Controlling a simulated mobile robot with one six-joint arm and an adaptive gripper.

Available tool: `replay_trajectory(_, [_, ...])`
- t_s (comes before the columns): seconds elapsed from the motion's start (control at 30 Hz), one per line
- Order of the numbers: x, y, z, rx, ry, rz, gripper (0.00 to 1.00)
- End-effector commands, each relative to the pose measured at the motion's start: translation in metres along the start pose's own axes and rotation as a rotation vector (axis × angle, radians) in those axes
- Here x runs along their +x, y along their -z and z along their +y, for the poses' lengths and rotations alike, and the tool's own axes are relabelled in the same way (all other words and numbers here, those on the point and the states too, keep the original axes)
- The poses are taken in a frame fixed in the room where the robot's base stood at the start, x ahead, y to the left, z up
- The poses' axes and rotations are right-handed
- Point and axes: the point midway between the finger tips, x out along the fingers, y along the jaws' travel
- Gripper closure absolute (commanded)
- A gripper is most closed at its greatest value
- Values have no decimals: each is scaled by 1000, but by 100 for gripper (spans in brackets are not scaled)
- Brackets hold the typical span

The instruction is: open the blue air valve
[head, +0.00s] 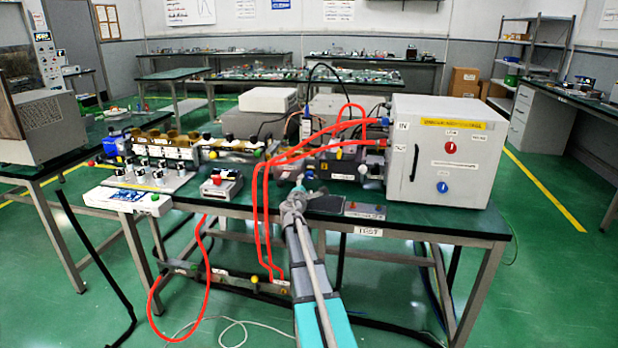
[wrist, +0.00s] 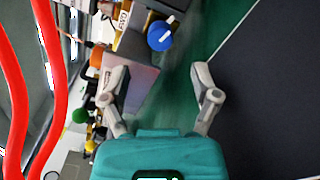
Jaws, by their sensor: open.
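A blue round knob with a white bar handle (wrist: 160,34) shows at the top of the wrist view. It sits at the end of a grey metal block, beyond my fingertips and near the middle between them. My gripper (wrist: 158,80) is open, with nothing between its fingers and a clear gap to the knob. In the head view my gripper (head: 299,192) is over the front of the green bench (head: 420,221), beside the red hoses. The arm and gripper partly hide the parts behind them there, so I cannot clearly make out this knob in that view.
Red hoses (head: 266,200) hang left of my gripper; they also pass along the left of the wrist view (wrist: 47,60). A white cabinet (head: 445,150) with red and blue knobs stands right.

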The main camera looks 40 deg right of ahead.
Motion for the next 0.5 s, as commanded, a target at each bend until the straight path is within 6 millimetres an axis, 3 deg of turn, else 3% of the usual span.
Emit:
replay_trajectory(0.2, [38,1,1,0,0,-1,21])
replay_trajectory(0.5, [71,1,1,0,0,1,21])
